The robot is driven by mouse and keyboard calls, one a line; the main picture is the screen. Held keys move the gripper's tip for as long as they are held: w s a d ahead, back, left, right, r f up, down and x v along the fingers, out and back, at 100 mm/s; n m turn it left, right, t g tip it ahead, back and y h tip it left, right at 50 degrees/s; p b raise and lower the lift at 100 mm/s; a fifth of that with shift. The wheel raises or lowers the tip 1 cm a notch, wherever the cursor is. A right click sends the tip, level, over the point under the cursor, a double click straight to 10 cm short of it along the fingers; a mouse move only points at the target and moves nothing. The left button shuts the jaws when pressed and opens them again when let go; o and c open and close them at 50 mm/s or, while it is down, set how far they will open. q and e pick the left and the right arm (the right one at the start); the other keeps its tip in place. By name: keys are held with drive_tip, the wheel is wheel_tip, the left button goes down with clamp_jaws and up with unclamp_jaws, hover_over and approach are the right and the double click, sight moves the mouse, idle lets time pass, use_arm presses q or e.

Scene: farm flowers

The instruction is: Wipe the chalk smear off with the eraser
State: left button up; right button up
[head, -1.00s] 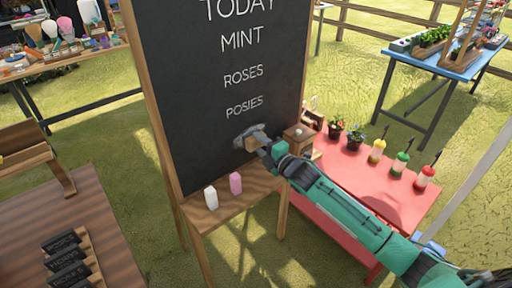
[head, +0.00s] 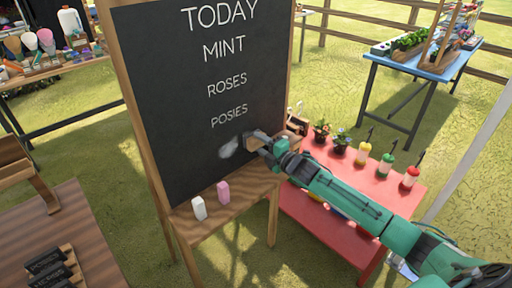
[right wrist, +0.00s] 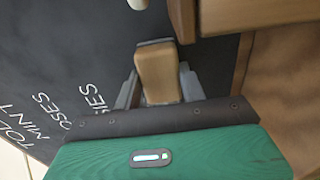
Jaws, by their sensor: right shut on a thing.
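The chalkboard (head: 170,85) stands on a wooden easel and reads TODAY, MINT, ROSES, POSIES. A pale grey chalk smear (head: 228,147) is on the board below POSIES. My right gripper (head: 260,144) is shut on the wooden-backed eraser (head: 254,145), just right of the smear. In the right wrist view the eraser (right wrist: 158,75) sits between the fingers, its dark felt edge at the far end by the board. I cannot tell whether the felt touches the board. My left gripper is not in view.
A white chalk piece (head: 199,208) and a pink one (head: 223,192) stand on the easel ledge (head: 225,208). A red table (head: 385,200) with potted flowers and several bottles is behind my right arm. A brown table (head: 95,250) is at the lower left.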

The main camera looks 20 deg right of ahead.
drive_tip(key=shift+a+p, duration=0.2)
drive_tip(key=shift+p, duration=0.15)
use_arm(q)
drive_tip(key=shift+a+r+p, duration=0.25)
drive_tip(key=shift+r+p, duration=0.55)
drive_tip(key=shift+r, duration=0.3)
use_arm(e)
drive_tip(key=shift+s+a, duration=0.4)
drive_tip(key=shift+a, duration=0.55)
drive_tip(key=shift+s+a, duration=0.4)
drive_tip(key=shift+a, duration=0.6)
drive_tip(key=shift+s+a, duration=0.4)
drive_tip(key=shift+a, duration=0.55)
